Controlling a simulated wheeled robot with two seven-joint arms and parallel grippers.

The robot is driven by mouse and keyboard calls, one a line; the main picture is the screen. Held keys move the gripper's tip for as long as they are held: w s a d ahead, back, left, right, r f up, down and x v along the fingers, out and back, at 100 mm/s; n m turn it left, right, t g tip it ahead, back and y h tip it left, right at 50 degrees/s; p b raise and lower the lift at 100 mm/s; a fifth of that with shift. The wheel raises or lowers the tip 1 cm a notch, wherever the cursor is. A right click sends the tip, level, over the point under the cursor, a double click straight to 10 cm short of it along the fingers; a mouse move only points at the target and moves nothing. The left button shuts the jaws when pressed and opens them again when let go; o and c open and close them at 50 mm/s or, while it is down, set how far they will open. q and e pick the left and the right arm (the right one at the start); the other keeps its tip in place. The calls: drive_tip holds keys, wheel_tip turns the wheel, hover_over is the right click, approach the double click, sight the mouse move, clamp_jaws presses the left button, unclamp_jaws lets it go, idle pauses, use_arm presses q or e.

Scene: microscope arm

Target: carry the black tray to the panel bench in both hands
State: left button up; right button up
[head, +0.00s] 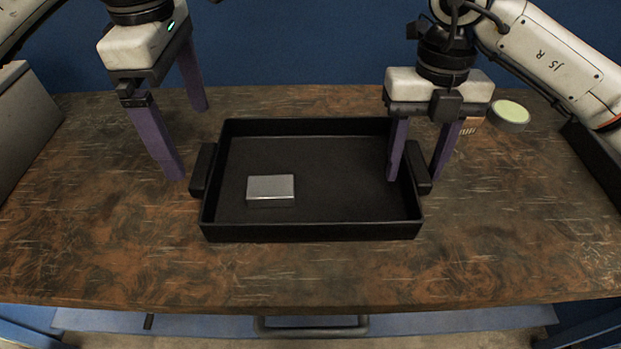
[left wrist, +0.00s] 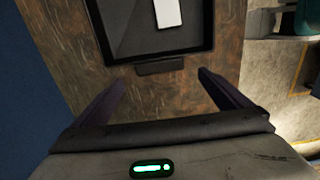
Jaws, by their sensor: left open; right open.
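The black tray (head: 310,232) sits on the brown bench top, with a handle on its left side (head: 203,170) and one on its right side (head: 418,168). A silver-grey block (head: 270,188) lies inside it, left of the middle. My left gripper (head: 190,143) is open and empty, above and to the left of the left handle. In the left wrist view the tray handle (left wrist: 161,67) lies ahead, between and beyond the open fingers (left wrist: 160,88). My right gripper (head: 415,180) is open, with its fingers on either side of the tray's right wall near the right handle; contact cannot be told.
The bench top (head: 300,275) is clear in front of the tray. A dark bin-like edge (head: 592,150) is at the far right, a grey box (head: 22,115) at the far left.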

drive_tip(key=shift+r, duration=0.15)
use_arm(q)
wheel_tip(320, 180, up, 3)
drive_tip(key=shift+r, duration=0.2)
use_arm(e)
wheel_tip(320, 180, up, 12)
drive_tip(key=w, duration=0.1)
drive_tip(key=shift+w, duration=0.2)
idle(0.3)
